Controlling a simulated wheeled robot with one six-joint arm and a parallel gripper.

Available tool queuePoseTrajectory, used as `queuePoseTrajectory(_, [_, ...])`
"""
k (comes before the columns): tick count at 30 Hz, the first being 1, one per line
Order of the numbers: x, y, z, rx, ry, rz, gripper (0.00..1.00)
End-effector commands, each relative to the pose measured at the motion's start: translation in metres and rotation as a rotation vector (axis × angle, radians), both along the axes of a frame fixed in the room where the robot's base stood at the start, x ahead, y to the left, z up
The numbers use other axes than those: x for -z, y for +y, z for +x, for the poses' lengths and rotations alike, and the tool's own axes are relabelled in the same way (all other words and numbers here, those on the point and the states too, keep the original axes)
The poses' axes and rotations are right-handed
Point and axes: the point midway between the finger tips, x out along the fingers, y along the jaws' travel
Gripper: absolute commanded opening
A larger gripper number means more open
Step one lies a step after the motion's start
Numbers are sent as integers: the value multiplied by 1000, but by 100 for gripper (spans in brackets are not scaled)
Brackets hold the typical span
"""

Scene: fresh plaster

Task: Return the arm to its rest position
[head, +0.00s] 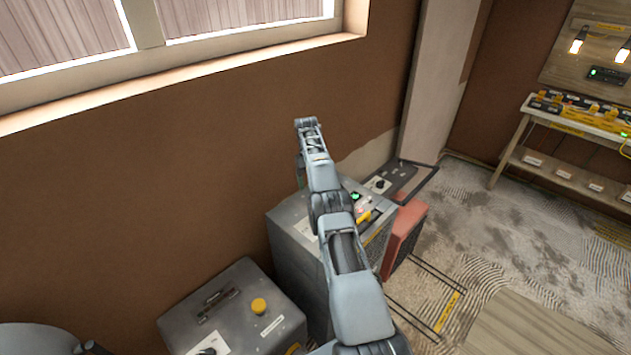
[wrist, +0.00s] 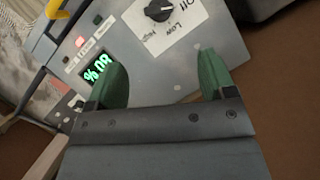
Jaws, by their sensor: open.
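My arm reaches out over a grey cabinet (head: 290,222) beside the brown wall in the head view, bent at its far end. My gripper (wrist: 162,82) shows in the wrist view as two green fingers spread well apart with nothing between them. In the head view only a bit of my gripper (head: 300,171) shows, pointing down beside the arm's end. In the wrist view the fingers are over a grey panel with a black dial (wrist: 159,10) on a white label and a lit green display (wrist: 97,68). Whether the fingertips touch the panel is unclear.
A grey box with a yellow button (head: 258,306) stands at the lower left. A red panelled unit (head: 405,238) stands right of the cabinet. A wooden workbench (head: 575,118) is at the far right. The plaster-marked floor (head: 520,235) between is mostly clear.

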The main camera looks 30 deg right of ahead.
Motion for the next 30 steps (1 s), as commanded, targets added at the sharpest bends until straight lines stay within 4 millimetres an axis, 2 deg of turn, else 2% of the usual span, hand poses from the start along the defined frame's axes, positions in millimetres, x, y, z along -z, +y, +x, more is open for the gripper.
queuePoseTrajectory(11, [0,-1,0,3,-1,-1,77])
queuePoseTrajectory(14, [3,-2,6,8,-35,-14,77])
queuePoseTrajectory(15, [8,-4,10,11,-56,-21,77])
queuePoseTrajectory(18, [46,-3,8,23,-43,-19,77])
queuePoseTrajectory(21, [59,0,5,29,-52,-22,77])
queuePoseTrajectory(25, [50,13,-3,29,-92,-33,77])
queuePoseTrajectory(30, [21,38,-24,16,-166,-48,77])
